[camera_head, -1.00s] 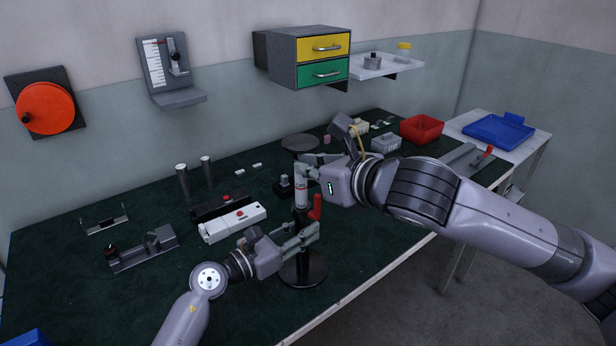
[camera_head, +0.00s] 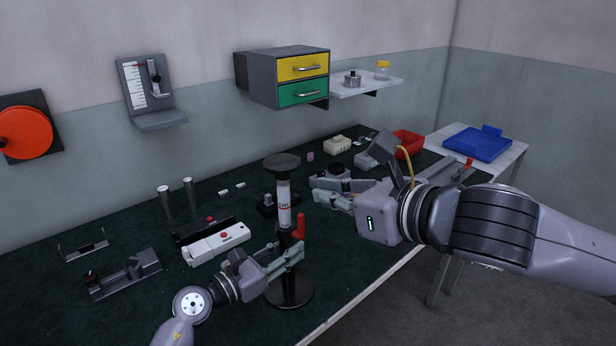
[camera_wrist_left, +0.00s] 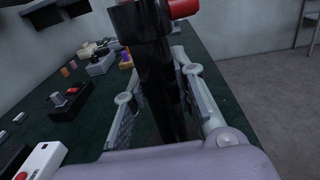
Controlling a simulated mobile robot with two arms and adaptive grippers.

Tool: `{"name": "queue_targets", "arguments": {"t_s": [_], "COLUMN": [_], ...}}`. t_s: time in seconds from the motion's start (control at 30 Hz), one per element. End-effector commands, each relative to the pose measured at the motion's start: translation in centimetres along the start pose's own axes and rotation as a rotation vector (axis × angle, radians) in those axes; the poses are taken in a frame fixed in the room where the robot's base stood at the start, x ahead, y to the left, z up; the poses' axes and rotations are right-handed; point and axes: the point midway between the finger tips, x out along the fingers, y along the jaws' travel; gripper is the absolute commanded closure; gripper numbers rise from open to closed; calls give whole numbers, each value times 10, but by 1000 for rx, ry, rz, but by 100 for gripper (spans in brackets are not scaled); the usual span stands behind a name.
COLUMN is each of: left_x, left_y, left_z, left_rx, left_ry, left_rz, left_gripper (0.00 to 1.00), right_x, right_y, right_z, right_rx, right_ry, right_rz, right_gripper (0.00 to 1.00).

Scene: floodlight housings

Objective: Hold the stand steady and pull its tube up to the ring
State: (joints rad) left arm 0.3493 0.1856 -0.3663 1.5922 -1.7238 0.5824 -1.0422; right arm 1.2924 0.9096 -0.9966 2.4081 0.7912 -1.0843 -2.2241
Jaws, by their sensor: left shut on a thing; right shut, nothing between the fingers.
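The stand has a round black base (camera_head: 290,290), a black post with a red lever (camera_head: 301,227), a pale inner tube (camera_head: 284,194) and a dark round top plate (camera_head: 281,161). The tube stands upright out of the post, with a red ring mark (camera_head: 285,209) showing above the post's top. My left gripper (camera_head: 294,255) is shut on the black post below the lever. The left wrist view shows its fingers on both sides of the post (camera_wrist_left: 160,80). My right gripper (camera_head: 322,190) is shut and empty, just right of the tube and apart from it.
A white box with a red button (camera_head: 216,244) lies left of the stand. Two grey cylinders (camera_head: 166,203) stand behind it. A small black block (camera_head: 268,205) is close behind the tube.

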Motion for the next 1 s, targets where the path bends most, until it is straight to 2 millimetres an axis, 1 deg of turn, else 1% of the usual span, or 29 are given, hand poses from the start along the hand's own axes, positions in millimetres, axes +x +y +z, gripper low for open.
{"name": "queue_targets", "arguments": {"t_s": [0.23, 0.27, 0.6, 0.87, 1.0], "left_x": [0, 0, 0, 0, -8], "left_y": [-1, -1, 0, 0, 0], "left_z": [0, 0, 0, 0, -1], "left_rx": [0, 0, 0, 0, 0], "left_ry": [1, 1, 0, 0, 2], "left_rz": [-2, -2, -1, -1, 1], "left_gripper": [100, 74, 52, 52, 52], "right_x": [-1, -1, -1, -1, -1], "right_y": [0, 0, 0, 0, 0], "right_z": [0, 0, 0, 0, 0], "right_rx": [0, 0, 0, 0, 0], "right_ry": [0, 0, 1, 1, 1], "right_rz": [0, 0, 0, 0, 0], "right_gripper": [100, 100, 100, 100, 100]}}
